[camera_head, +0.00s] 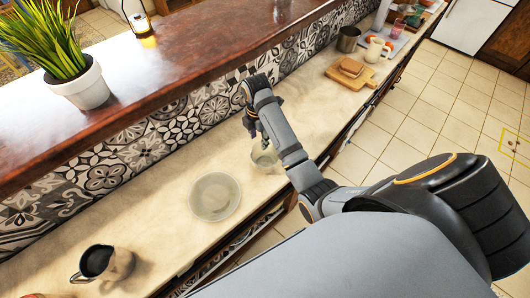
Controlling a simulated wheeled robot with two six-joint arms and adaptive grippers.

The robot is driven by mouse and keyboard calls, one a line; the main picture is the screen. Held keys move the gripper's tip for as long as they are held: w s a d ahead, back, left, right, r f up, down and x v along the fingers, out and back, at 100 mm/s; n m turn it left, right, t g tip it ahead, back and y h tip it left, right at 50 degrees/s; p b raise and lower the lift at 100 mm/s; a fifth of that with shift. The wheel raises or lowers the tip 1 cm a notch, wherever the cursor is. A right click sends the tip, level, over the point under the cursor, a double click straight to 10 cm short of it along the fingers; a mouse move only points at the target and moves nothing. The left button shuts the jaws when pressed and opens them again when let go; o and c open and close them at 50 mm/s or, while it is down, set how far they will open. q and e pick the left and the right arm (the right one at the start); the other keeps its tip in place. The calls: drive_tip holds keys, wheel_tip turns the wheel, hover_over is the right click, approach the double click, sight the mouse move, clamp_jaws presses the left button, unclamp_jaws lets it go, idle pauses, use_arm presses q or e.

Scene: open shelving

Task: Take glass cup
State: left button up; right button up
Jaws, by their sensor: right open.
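A clear glass cup (263,158) stands on the pale counter, partly hidden behind my right arm. My right gripper (259,138) is just above and beside the cup, pointing down, with its jaws open. The arm link covers part of the view, so I cannot tell whether the fingers touch the cup or are around it. My left gripper is not in view.
A glass plate (215,196) lies on the counter left of the cup, and a shiny mug (112,268) stands at lower left. A tiled wall (105,178) rises behind to a wooden ledge with a potted plant (82,88). A cutting board (352,76) lies farther right.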

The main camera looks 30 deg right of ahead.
sight(258, 145)
drive_tip(key=shift+w+f+p, duration=0.1)
drive_tip(key=shift+f+p, duration=0.2)
drive_tip(key=shift+f, duration=0.05)
drive_tip(key=shift+a+f+p, duration=0.2)
drive_tip(key=shift+f+p, duration=0.3)
drive_tip(key=shift+f, duration=0.15)
wheel_tip(258, 145, down, 3)
drive_tip(key=shift+f, duration=0.1)
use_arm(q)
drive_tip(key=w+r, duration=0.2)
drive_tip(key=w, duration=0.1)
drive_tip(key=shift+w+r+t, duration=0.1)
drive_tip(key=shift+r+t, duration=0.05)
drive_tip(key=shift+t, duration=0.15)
use_arm(e)
clamp_jaws()
